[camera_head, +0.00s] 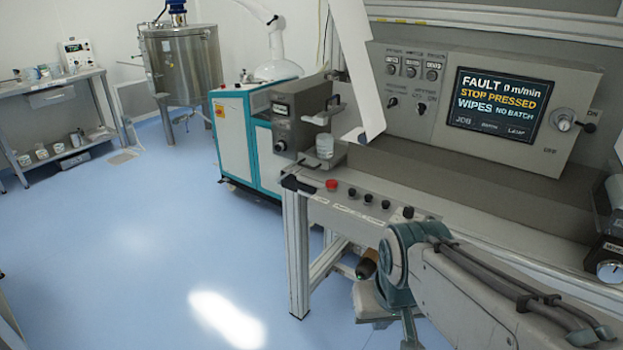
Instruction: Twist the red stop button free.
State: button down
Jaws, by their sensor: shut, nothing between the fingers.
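The red stop button (331,185) sits at the left end of a row of controls on the machine's front ledge. It looks like a small round red cap, and nothing touches it. The screen (500,104) on the grey panel reads "FAULT 0 m/min", "STOP PRESSED" and "WIPES NO BATCH". Part of my arm (470,295) shows at the lower right, with a teal joint below and to the right of the button. My gripper cannot be made out in this view.
Several black knobs (367,199) line the ledge right of the red button. A black handle (297,184) is just left of it. A grey box unit (300,115) with a clear cup (324,146) stands behind. Blue floor (150,240) is open at left.

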aim_at(330, 184)
jog(key=k, duration=0.65)
jog(key=z, duration=0.5)
jog(key=i, duration=1.75)
jog(key=u, duration=0.4)
